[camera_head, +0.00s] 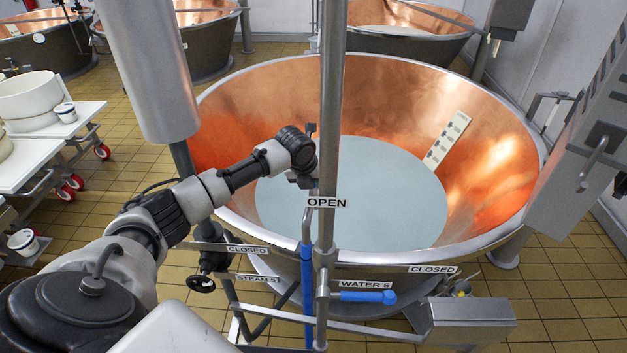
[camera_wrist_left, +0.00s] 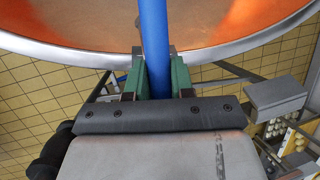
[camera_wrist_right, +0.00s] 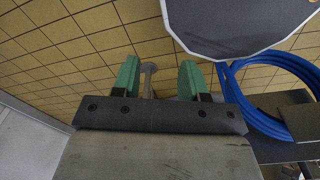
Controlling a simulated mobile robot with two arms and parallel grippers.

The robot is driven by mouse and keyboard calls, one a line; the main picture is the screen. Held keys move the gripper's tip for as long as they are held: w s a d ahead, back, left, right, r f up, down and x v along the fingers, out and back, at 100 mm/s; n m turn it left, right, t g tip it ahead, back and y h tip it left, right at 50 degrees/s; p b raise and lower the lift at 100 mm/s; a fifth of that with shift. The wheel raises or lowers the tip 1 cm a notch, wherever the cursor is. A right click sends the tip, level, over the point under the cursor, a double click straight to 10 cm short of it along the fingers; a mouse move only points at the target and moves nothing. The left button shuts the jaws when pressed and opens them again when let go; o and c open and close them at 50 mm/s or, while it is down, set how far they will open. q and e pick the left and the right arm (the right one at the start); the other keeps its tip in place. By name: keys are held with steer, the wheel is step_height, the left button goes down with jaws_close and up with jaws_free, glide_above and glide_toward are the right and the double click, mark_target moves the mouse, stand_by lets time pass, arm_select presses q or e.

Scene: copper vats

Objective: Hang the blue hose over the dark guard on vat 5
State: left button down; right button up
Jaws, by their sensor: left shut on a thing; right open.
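The blue hose (camera_head: 307,265) hangs down along the steel post in front of the copper vat (camera_head: 500,150). My left gripper (camera_head: 308,183) is by the post, over the near part of the vat. In the left wrist view, its green fingers (camera_wrist_left: 154,62) are shut on the blue hose (camera_wrist_left: 154,25). My right gripper (camera_wrist_right: 159,75) is open and empty; it is out of the head view. A coil of blue hose (camera_wrist_right: 229,90) lies to its right in the right wrist view. I cannot clearly pick out the dark guard.
Signs on the pipework read "WATER 5" (camera_head: 366,285), "OPEN" (camera_head: 327,203) and "CLOSED" (camera_head: 433,269). A blue valve handle (camera_head: 370,296) sticks out below. A grey box (camera_head: 470,320) stands at the lower right. White trolleys (camera_head: 40,155) are at the left.

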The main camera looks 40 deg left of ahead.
arm_select(q)
step_height(320, 180, down, 4)
steer(key=b, duration=0.3)
steer(key=shift+w+f+b, duration=0.15)
steer(key=shift+f+b, duration=0.1)
steer(key=shift+b, duration=0.1)
step_height(320, 180, down, 4)
steer(key=b, duration=0.3)
steer(key=shift+r+b, duration=0.15)
steer(key=shift+b, duration=0.2)
steer(key=shift+f, duration=0.35)
step_height(320, 180, down, 8)
steer(key=b, duration=0.4)
arm_select(e)
step_height(320, 180, down, 12)
steer(key=w, duration=0.1)
steer(key=shift+w+f, duration=0.2)
arm_select(q)
steer(key=shift+f, duration=0.35)
steer(key=c, duration=0.9)
jaws_free()
